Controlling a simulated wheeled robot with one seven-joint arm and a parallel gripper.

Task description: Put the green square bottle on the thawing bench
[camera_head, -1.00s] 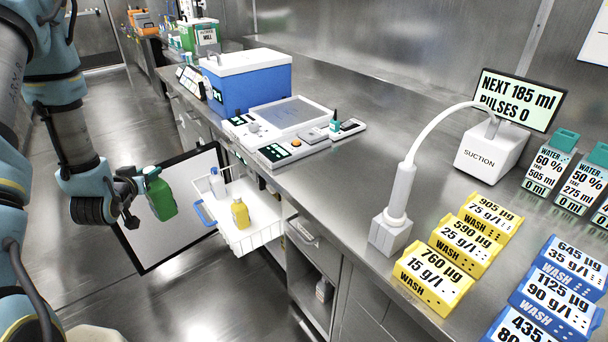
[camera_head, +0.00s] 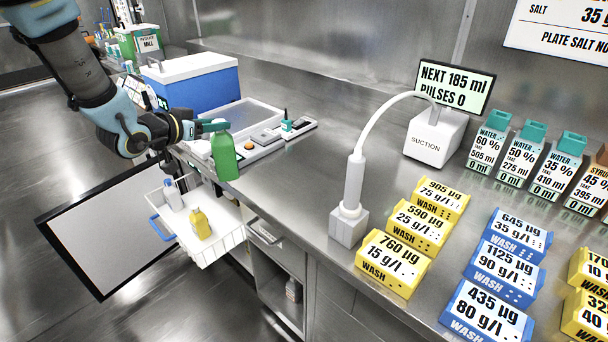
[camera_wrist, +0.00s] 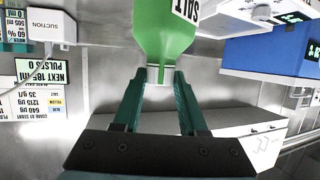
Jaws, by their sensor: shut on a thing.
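The green square bottle (camera_head: 224,157) is upright in the head view, held by its neck. My gripper (camera_head: 214,126) is shut on it from the left. In the wrist view the fingers of my gripper (camera_wrist: 158,82) close around the neck of the green bottle (camera_wrist: 165,32). A white label reading SALT shows at the bottle's edge there. The bottle hides part of a white bench unit with a grey plate (camera_head: 240,118) on the counter. I cannot tell whether the bottle touches anything below. No label reading thawing bench is legible.
A pulled-out white basket (camera_head: 221,243) holds a yellow bottle (camera_head: 200,224) and a whitish bottle (camera_head: 173,196). A dark-framed panel (camera_head: 105,228) stands open beside it. A blue cooler (camera_head: 190,82) stands behind the unit. The suction device (camera_head: 438,138) and yellow wash blocks stand right.

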